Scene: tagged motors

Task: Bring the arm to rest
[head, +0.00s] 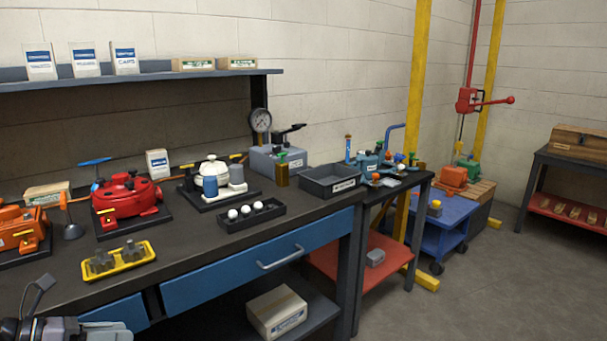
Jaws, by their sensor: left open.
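My left gripper (108,330) shows at the bottom left corner, low in front of the workbench (190,258) and its blue drawers. Only part of it is in the picture; its jaws are apart and I see nothing between them. It is clear of the things on the bench top. My right gripper is not in view.
On the bench stand an orange motor (22,232), a red motor (128,196), a yellow tray (119,262) with grey parts, a black tray (252,216) with white balls and a dark grey bin (331,182). A blue cart (440,215) stands right. The floor (500,285) is clear.

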